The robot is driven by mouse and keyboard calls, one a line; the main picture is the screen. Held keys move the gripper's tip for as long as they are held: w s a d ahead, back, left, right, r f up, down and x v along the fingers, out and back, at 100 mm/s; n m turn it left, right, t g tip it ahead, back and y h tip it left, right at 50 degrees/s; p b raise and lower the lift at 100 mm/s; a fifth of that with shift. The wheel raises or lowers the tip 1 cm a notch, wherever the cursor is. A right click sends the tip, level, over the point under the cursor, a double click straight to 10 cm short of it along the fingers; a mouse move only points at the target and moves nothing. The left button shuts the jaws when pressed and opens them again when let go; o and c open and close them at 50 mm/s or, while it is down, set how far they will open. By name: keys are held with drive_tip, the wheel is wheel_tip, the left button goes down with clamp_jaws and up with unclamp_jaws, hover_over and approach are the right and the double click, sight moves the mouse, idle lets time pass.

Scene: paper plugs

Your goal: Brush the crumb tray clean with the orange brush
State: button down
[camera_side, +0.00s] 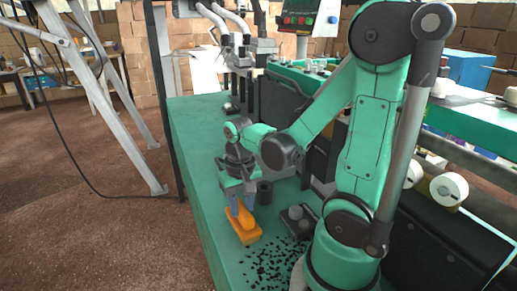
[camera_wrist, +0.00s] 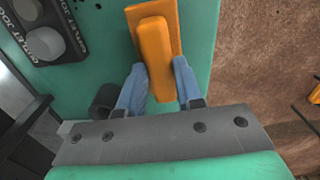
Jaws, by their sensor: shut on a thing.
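The orange brush (camera_side: 246,234) is at the front of the green work surface, with its wide end low, near or on the surface. My gripper (camera_side: 240,203) is shut on its handle from above. In the wrist view the orange brush (camera_wrist: 155,45) stands between the two blue-grey fingers of my gripper (camera_wrist: 158,78). Its bristles are not visible. Many dark crumbs (camera_side: 270,263) lie scattered on the green surface just right of the brush. I cannot make out a separate rim for the crumb tray.
A dark control box with a round knob (camera_side: 297,213) stands right of the brush, behind the crumbs. A small dark cylinder (camera_side: 264,192) stands close behind my gripper. The green table edge (camera_side: 205,235) drops to the brown floor at the left. Machinery lines the right side.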

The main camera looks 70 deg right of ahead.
sight(242, 208)
drive_tip(key=shift+r, duration=3)
drive_tip(key=w+a+r+n, duration=0.7)
drive_tip(key=w+a+n, duration=0.1)
drive_tip(key=w, duration=0.5)
drive_tip(key=shift+a, duration=0.55)
